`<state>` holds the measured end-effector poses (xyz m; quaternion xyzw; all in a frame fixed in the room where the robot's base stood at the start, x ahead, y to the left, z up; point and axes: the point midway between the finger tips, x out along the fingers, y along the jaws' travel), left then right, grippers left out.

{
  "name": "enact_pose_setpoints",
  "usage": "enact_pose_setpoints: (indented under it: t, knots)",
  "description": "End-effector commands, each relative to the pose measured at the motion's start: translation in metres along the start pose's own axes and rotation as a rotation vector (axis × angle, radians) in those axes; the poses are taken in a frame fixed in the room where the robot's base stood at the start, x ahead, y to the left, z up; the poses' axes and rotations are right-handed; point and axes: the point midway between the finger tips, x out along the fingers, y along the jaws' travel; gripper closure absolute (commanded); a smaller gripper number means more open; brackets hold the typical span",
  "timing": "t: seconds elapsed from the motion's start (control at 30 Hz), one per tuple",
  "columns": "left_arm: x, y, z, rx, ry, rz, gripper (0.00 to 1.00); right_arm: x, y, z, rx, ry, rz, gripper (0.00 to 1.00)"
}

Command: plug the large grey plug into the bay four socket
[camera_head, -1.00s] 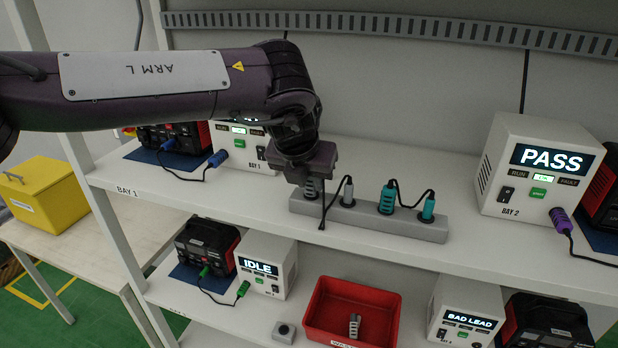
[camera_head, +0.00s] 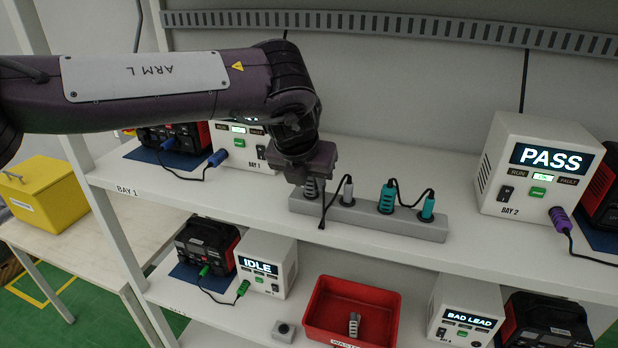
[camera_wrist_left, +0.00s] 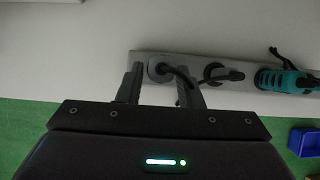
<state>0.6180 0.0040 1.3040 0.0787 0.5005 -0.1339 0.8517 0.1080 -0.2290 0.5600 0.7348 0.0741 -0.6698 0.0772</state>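A grey strip (camera_head: 398,222) on the upper shelf holds grey plugs and teal plugs. The large grey plug (camera_head: 311,187) stands at its left end, partly covered by my left gripper (camera_head: 309,180). In the left wrist view, the fingers of my left gripper (camera_wrist_left: 160,88) stand apart on both sides of the large grey plug (camera_wrist_left: 159,70), with gaps visible. A smaller grey plug (camera_head: 348,190) stands beside it, joined by a dark cable. A box reading BAD LEAD (camera_head: 466,312) is at the lower right; I cannot read its bay number. My right gripper is out of view.
Teal plugs (camera_head: 387,197) stand further right in the strip. The Bay 2 box (camera_head: 540,168) reads PASS. An IDLE box (camera_head: 266,268) and a red bin (camera_head: 318,308) with a grey plug (camera_head: 354,325) inside are on the lower shelf. A yellow box (camera_head: 48,193) stands left.

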Motion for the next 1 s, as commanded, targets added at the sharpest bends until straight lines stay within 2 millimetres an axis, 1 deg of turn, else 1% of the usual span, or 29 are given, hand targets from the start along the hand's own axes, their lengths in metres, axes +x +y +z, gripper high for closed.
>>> enact_pose_setpoints:
  t: [0.03, 0.1, 0.33, 0.43, 0.57, 0.8, 0.9, 1.0]
  knots:
    - [0.000, 0.000, 0.000, 0.000, 0.000, 0.000, 0.60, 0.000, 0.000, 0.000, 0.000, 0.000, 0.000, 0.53]
    - [0.000, 0.000, 0.000, 0.000, 0.000, 0.000, 0.53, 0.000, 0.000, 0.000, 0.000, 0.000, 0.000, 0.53]
    - [0.000, 0.000, 0.000, 0.000, 0.000, 0.000, 0.53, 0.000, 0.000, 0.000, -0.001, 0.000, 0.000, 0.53]
    - [-0.004, 0.000, 0.000, 0.000, -0.001, 0.001, 0.53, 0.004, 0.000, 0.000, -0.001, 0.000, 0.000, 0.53]
    - [-0.021, 0.000, -0.001, -0.001, -0.004, 0.000, 0.53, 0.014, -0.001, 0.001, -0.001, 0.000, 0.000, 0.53]
    - [-0.061, 0.000, 0.000, -0.001, -0.003, 0.000, 0.53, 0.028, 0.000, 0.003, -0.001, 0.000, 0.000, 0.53]
    - [-0.072, 0.000, 0.000, -0.001, -0.002, -0.001, 0.53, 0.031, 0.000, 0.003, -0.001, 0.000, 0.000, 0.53]
    - [-0.077, 0.000, 0.000, -0.001, 0.000, 0.000, 0.53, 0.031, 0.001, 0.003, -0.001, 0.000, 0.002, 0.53]
